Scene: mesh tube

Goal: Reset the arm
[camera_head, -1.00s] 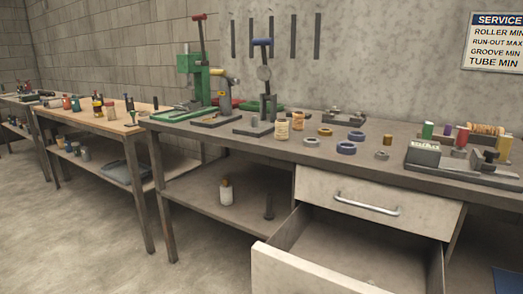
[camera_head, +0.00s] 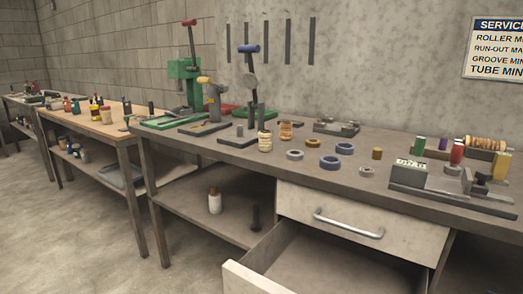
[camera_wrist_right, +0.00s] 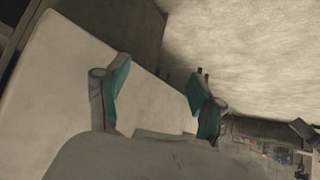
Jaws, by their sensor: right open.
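My right gripper (camera_wrist_right: 158,100) shows in the right wrist view with its two teal-padded fingers spread wide apart. It is open and nothing is between the fingers. A pale flat panel (camera_wrist_right: 80,75) lies close beside and behind its left finger, and the floor (camera_wrist_right: 245,45) shows at the upper right. Neither gripper shows in the head view, and my left gripper is in no frame.
A grey workbench (camera_head: 235,152) carries presses, rings and jars. Its lower drawer (camera_head: 250,278) stands open, under a shut drawer (camera_head: 340,215) with a metal handle. A wooden bench (camera_head: 90,122) stands to the left. Open floor (camera_head: 70,235) lies at the lower left.

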